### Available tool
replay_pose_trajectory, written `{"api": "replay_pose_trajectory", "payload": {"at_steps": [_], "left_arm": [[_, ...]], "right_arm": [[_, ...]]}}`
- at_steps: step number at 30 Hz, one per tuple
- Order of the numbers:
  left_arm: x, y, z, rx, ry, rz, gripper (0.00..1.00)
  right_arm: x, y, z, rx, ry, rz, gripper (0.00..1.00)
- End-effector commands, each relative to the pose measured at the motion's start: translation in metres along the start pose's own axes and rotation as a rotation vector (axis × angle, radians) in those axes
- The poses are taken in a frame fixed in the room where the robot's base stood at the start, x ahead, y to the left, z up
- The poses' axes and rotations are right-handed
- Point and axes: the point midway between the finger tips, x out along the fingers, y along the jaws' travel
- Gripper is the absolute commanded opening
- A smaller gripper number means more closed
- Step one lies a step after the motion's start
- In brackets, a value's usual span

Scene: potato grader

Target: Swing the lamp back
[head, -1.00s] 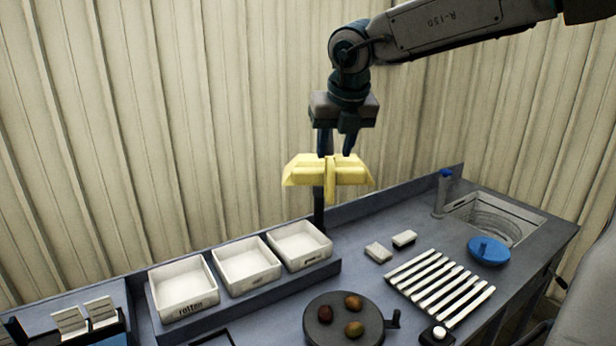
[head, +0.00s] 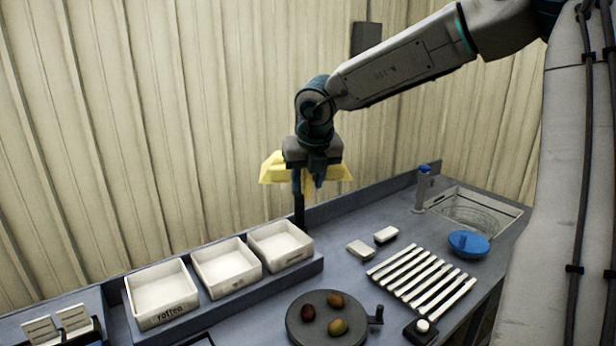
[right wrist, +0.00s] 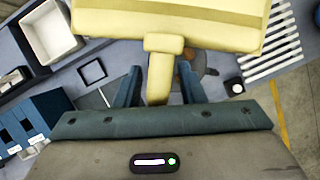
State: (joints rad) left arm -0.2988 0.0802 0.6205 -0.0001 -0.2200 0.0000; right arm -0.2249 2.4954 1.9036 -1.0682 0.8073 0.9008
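The yellow lamp (head: 272,169) sits on a dark post (head: 299,210) behind the bench's white bins. In the right wrist view its broad yellow head (right wrist: 165,22) fills the top, with a yellow handle (right wrist: 160,72) reaching down toward my gripper. My right gripper (head: 308,184) is at the lamp, hiding its middle in the head view. In the right wrist view the fingers of this gripper (right wrist: 158,82) stand apart, one on each side of the handle, with visible gaps. My left gripper is not in view.
Three white bins (head: 228,270) stand in a row left of the post. A round turntable (head: 300,328) holds three potatoes. A white slatted rack (head: 420,277), a blue lid (head: 468,243) and a basin (head: 470,208) lie to the right. A corrugated wall rises behind.

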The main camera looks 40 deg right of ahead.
Motion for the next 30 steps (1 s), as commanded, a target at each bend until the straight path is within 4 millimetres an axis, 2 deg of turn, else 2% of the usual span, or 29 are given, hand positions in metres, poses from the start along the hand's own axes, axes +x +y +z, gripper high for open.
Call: {"api": "replay_pose_trajectory", "payload": {"at_steps": [5,11,22,26,30], "left_arm": [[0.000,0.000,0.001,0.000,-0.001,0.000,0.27],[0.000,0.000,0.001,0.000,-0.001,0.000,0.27],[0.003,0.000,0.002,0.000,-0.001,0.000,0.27],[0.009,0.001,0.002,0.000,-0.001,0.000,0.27],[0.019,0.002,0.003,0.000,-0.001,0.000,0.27]], "right_arm": [[0.000,0.000,0.000,0.000,0.000,0.000,0.36],[0.000,0.000,0.000,0.000,0.000,0.000,0.00],[0.000,-0.005,-0.001,-0.009,-0.001,0.006,0.00],[0.000,-0.016,-0.003,-0.031,-0.001,0.019,0.00],[0.000,-0.036,-0.006,-0.073,-0.003,0.040,0.00]]}}
